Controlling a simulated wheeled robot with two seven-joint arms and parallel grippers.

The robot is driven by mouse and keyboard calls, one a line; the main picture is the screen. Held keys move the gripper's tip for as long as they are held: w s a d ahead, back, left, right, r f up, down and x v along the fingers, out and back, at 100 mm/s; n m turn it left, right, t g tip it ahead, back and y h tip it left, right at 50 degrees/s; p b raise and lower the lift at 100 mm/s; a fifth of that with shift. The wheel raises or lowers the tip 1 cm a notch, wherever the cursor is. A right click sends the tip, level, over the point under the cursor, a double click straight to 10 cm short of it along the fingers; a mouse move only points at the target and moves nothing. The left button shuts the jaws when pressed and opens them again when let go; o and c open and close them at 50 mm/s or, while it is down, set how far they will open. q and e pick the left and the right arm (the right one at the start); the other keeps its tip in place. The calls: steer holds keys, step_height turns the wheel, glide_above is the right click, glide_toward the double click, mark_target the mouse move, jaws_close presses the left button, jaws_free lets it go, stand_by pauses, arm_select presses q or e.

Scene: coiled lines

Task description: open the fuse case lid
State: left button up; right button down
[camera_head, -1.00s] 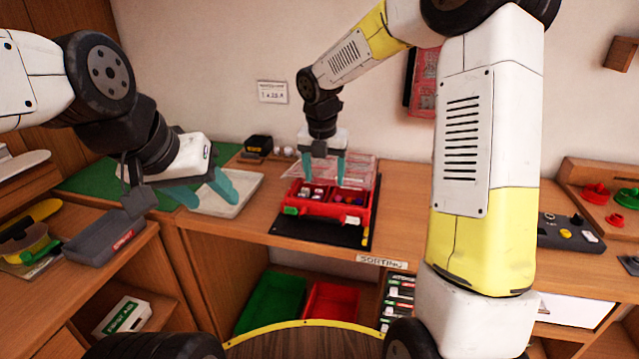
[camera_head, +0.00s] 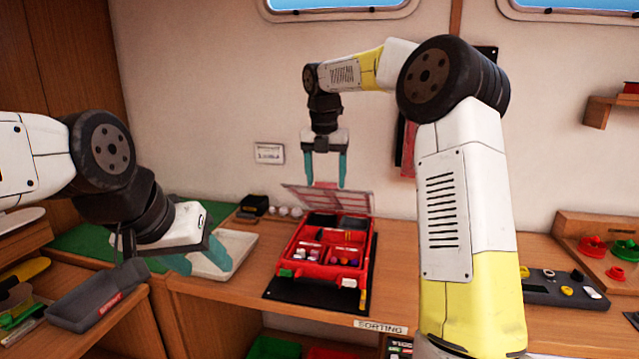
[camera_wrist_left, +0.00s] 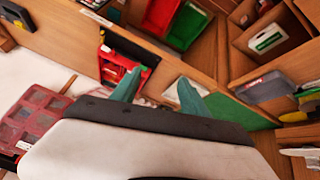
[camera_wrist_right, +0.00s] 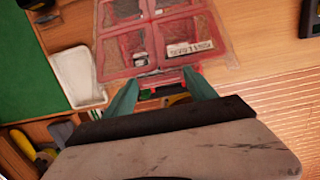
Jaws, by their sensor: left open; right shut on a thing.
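The red fuse case (camera_head: 300,272) sits on a black mat on the wooden counter, its compartments of small parts uncovered. Its clear, red-framed lid (camera_head: 345,198) is raised, tilted up at the back of the case. My right gripper (camera_head: 325,183) is above the case, shut on the lid's edge; the right wrist view shows the lid (camera_wrist_right: 150,62) stretching away from the fingers. My left gripper (camera_head: 200,260) is open and empty, left of the case by a white tray. In the left wrist view, the case (camera_wrist_left: 112,70) lies beyond the fingers and the lid (camera_wrist_left: 28,118) shows at left.
The white tray (camera_head: 235,246) lies left of the case. A grey bin (camera_head: 95,300) is at the far left. Right of the case are a dark control box (camera_head: 565,290) and red round parts (camera_head: 592,246). A sorting label (camera_head: 381,327) marks the counter's front edge.

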arm_select(q)
steer(key=c, duration=0.3)
steer(key=shift+w+d, duration=0.2)
steer(key=c, duration=0.4)
steer(key=w+d+n+t, duration=0.1)
steer(key=w+d+n, duration=0.2)
steer(key=w+d+n+h, duration=0.1)
steer(key=w+d+n, duration=0.2)
steer(key=n, duration=0.1)
steer(key=shift+w+d+t, duration=0.15)
steer(key=shift+w+t, duration=0.15)
steer(key=shift+t, duration=0.1)
jaws_close()
steer(key=w+d+f+n+t, duration=0.1)
steer(key=w+d+n+t, duration=0.1)
steer(key=w+d+n, duration=0.6)
steer(key=w+d+f+n+t+h, duration=0.1)
steer(key=w+d+f+n+t, duration=0.1)
steer(key=w+d+n, duration=0.6)
steer(key=shift+w+d+n+t, duration=0.2)
steer(key=shift+w+n+t, duration=0.3)
steer(key=shift+w+n, duration=3.65)
